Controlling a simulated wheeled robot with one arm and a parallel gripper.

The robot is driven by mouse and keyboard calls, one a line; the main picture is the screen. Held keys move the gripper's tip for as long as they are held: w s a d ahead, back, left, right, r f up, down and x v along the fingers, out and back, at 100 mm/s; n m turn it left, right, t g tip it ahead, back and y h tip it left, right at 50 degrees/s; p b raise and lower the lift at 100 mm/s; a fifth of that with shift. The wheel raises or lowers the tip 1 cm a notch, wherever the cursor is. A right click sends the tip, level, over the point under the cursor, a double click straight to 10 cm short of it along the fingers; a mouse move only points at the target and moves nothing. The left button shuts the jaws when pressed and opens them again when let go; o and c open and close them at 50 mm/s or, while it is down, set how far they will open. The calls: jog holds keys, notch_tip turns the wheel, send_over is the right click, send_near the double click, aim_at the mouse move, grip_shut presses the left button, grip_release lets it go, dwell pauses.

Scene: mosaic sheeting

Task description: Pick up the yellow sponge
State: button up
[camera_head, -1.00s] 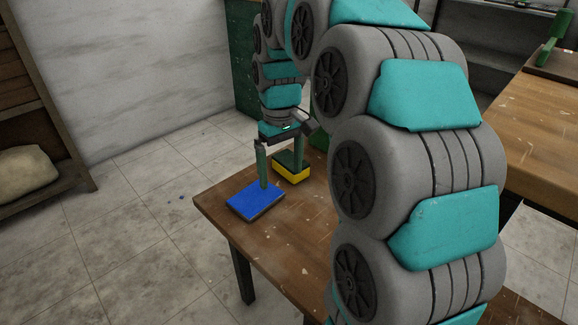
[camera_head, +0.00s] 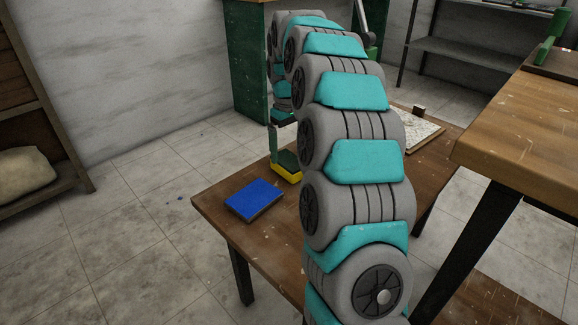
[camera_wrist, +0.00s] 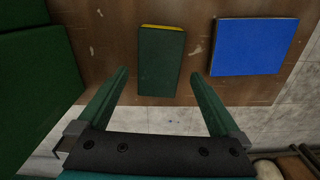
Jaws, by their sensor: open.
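The yellow sponge (camera_head: 289,177) lies on the brown wooden table (camera_head: 225,187), with yellow sides and a dark green top. In the wrist view the sponge (camera_wrist: 161,62) shows mostly its green top, with a thin yellow strip along the far edge. My gripper (camera_wrist: 158,75) is open, and its two green fingers appear on either side of the sponge, with gaps on both sides. The sponge is not held.
A blue-topped block (camera_head: 253,199) lies on the table left of the sponge, near the table edge; it also shows in the wrist view (camera_wrist: 254,46). A pale board (camera_head: 418,131) lies behind my arm. A green cabinet (camera_head: 247,75) stands beyond the table. A higher workbench (camera_head: 520,140) is at right.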

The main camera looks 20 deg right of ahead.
aim_at(289, 159)
jog(key=shift+s+d+f, duration=0.1)
jog(key=shift+d+f, duration=0.05)
jog(key=shift+f, duration=2.4)
jog(key=c, duration=1.3)
